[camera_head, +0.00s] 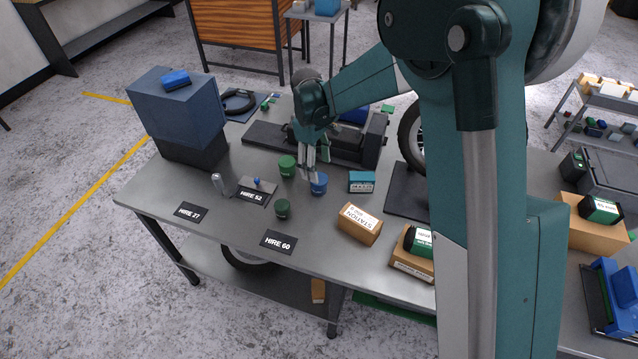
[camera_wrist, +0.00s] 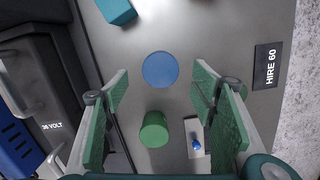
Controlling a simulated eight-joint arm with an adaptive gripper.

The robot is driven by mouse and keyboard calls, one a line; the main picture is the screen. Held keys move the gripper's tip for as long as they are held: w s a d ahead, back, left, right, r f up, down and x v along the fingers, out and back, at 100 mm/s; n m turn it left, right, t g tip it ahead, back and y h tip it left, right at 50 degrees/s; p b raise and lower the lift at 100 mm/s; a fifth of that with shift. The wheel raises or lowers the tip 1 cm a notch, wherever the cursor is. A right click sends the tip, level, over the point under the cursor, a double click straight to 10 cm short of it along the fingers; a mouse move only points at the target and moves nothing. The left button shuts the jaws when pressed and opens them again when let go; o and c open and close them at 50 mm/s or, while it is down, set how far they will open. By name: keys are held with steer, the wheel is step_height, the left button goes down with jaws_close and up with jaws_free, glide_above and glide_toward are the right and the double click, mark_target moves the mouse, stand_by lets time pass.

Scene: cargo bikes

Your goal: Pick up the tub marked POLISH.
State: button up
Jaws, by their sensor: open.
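Three small tubs stand on the grey bench: a blue-lidded tub (camera_head: 319,185), a green tub (camera_head: 287,166) behind it to the left, and another green tub (camera_head: 282,208) nearer the front. I cannot read POLISH on any of them. My gripper (camera_head: 309,176) is open and empty, pointing down close over the blue tub. In the wrist view the round blue lid (camera_wrist: 160,70) lies between the fingertips (camera_wrist: 161,76), with no visible contact. A green tub (camera_wrist: 154,131) shows below it there. The other green tub is mostly hidden behind the right finger.
A teal box (camera_head: 361,181) stands just right of the blue tub, with the STATION carton (camera_head: 359,223) nearer the front. A small plate with a blue knob (camera_head: 257,184) and the HIRE 60 plate (camera_head: 278,242) lie left and in front. A dark machine (camera_head: 345,142) stands behind.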

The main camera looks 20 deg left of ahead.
mark_target(319, 184)
steer(key=shift+a+f, duration=0.2)
steer(key=shift+f, duration=0.1)
steer(key=shift+d+f, duration=0.2)
steer(key=shift+f, duration=0.95)
steer(key=shift+f, duration=0.15)
steer(key=shift+s+d+f, duration=0.1)
steer(key=shift+d+f, duration=0.05)
steer(key=shift+f, duration=1.1)
steer(key=shift+d+f, duration=0.1)
steer(key=shift+f, duration=1.1)
steer(key=c, duration=1.1)
